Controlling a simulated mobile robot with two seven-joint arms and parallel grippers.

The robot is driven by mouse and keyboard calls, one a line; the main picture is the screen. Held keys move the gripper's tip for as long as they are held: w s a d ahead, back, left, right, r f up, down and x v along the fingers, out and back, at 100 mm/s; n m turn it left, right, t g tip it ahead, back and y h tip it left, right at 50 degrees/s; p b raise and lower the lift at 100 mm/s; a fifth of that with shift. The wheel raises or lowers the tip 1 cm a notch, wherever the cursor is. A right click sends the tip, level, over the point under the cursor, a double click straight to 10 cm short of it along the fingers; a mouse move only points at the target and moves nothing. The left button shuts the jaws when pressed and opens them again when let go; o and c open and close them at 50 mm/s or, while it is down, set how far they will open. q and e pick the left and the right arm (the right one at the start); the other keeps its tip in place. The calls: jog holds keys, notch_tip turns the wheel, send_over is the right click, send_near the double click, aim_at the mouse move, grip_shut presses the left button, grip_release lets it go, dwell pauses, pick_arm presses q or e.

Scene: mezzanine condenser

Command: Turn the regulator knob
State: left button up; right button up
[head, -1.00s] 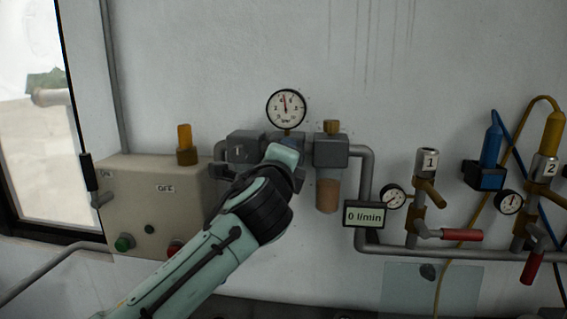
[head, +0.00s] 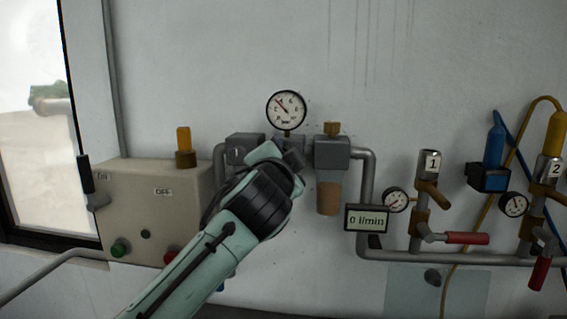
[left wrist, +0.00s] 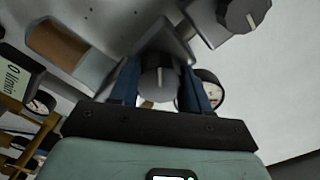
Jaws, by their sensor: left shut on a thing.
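The regulator knob (left wrist: 158,84) is dark grey with a pale pointer line, seen in the left wrist view. My left gripper (left wrist: 160,92) is shut on it, with one blue finger on each side. In the head view my left gripper (head: 278,158) reaches up to the regulator and mostly hides the knob. The round pressure gauge (head: 286,109) stands directly above, its needle pointing up and left. My right gripper is not in view.
A brown filter bowl (head: 328,198) hangs just right of the gripper. The flow display (head: 367,218) reads 0 l/min. A beige switch box (head: 150,210) is at left. Valves with red handles (head: 467,238) line the pipe at right. The wall above is clear.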

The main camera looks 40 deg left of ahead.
pick_arm(q)
jog(key=n+b, duration=0.1)
jog(key=n, duration=0.5)
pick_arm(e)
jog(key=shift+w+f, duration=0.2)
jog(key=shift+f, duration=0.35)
pick_arm(q)
jog(key=shift+n, duration=0.4)
jog(key=o, duration=1)
jog(key=shift+o, duration=0.2)
jog(key=b+v, duration=0.2)
jog(key=v, duration=1.1)
jog(key=shift+s, duration=0.2)
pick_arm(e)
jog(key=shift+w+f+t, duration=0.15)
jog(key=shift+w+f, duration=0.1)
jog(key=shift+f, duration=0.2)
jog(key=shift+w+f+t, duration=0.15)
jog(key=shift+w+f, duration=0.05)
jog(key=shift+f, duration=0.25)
